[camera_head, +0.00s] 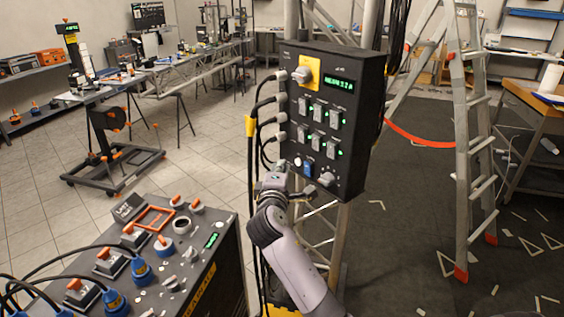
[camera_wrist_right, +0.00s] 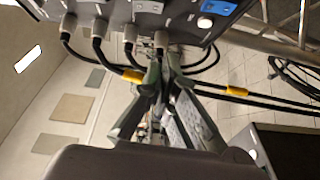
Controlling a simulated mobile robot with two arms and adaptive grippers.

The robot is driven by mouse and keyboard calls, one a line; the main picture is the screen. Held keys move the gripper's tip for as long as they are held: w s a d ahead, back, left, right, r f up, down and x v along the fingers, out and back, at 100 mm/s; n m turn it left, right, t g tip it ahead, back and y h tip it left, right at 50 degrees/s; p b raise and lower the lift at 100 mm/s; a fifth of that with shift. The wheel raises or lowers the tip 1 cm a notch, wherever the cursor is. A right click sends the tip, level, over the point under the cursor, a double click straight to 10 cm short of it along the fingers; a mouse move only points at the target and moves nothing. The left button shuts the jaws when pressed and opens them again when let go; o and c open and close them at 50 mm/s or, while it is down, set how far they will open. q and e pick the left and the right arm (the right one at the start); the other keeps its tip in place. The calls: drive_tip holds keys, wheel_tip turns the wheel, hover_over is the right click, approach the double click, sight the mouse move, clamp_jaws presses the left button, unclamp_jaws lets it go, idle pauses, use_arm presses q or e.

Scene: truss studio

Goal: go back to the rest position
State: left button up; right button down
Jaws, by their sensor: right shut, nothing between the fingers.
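My right gripper (camera_head: 280,183) is at the lower left of a black control box (camera_head: 345,160) mounted on a metal truss. In the right wrist view the fingers of my right gripper (camera_wrist_right: 163,65) come together below the box's cable row, with nothing held between them. The box's underside and front edge (camera_wrist_right: 180,22) show at the top of that view. I cannot tell whether the fingers touch a cable or the box. My left gripper is in neither view.
Black cables (camera_head: 262,120) plug into the box's left side and hang close to my right gripper. A sloped console (camera_head: 225,265) with switches and blue plugs stands at the lower left. A stepladder (camera_head: 470,150) stands at the right. Tiled floor (camera_head: 210,130) is open behind the console.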

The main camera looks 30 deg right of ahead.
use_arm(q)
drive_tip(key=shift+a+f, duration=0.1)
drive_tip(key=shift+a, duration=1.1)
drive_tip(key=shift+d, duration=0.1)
